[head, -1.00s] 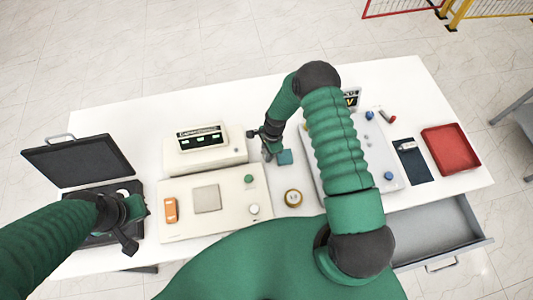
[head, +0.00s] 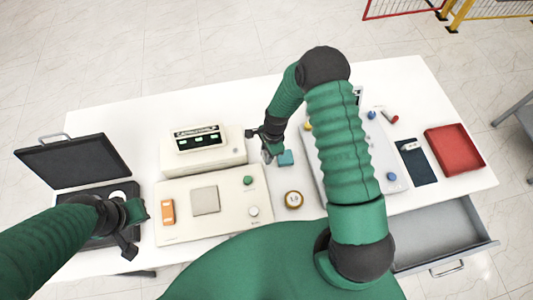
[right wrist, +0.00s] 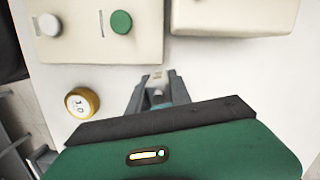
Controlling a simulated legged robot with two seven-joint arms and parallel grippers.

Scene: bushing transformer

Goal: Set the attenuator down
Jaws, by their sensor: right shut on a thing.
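My right gripper (head: 266,152) is over the white table, between the cream instruments and the pale panel on the right. In the right wrist view the gripper (right wrist: 158,84) is shut on a small pale, metallic-looking piece (right wrist: 157,80), which appears to be the attenuator. Most of it is hidden between the fingers, and I cannot tell whether it touches the table.
A brass-rimmed round piece marked 1.0 (head: 293,199) is near the gripper. The cream panel (head: 180,225) and display box (head: 205,158) are to the left. A red tray (head: 455,149), dark blue mat (head: 416,168) and open drawer (head: 440,240) are at the right.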

